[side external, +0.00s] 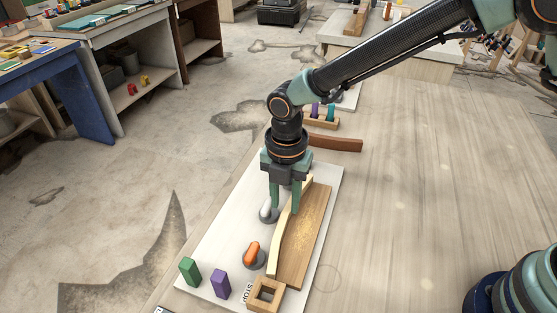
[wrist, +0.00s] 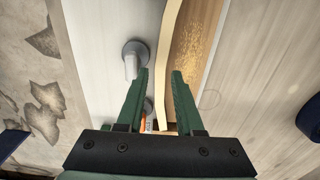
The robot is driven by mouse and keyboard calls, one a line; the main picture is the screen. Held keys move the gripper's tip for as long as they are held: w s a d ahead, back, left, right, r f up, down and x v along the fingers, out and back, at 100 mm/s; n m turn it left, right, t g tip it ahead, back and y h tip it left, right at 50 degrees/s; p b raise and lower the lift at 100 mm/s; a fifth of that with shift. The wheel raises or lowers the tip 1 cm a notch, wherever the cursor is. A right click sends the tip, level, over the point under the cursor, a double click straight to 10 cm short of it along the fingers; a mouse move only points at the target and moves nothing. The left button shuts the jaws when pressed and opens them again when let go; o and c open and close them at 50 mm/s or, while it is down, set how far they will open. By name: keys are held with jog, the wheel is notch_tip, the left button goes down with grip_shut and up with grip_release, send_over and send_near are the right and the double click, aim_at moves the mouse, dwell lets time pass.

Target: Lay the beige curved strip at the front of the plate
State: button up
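The beige curved strip (side external: 283,240) lies along the left edge of the brown wooden board (side external: 308,235), on a white base plate (side external: 222,243). In the wrist view the strip (wrist: 162,70) runs lengthwise between the fingers, with the board (wrist: 192,45) to its right. My gripper (side external: 284,207) is open and low over the strip's far half, one finger on each side. In the wrist view, gaps show between the strip and both fingertips (wrist: 161,73). The fingers hide part of the strip in the side view.
A white-handled clamp (side external: 267,211) and an orange-handled clamp (side external: 253,255) stand left of the strip. Green (side external: 190,270) and purple (side external: 220,283) blocks and a square wooden frame (side external: 266,293) sit at the near end.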

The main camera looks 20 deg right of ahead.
aim_at(285, 214)
jog(key=shift+f, duration=1.5)
jog(key=shift+c, duration=0.3)
grip_shut()
jog(key=shift+r, duration=0.15)
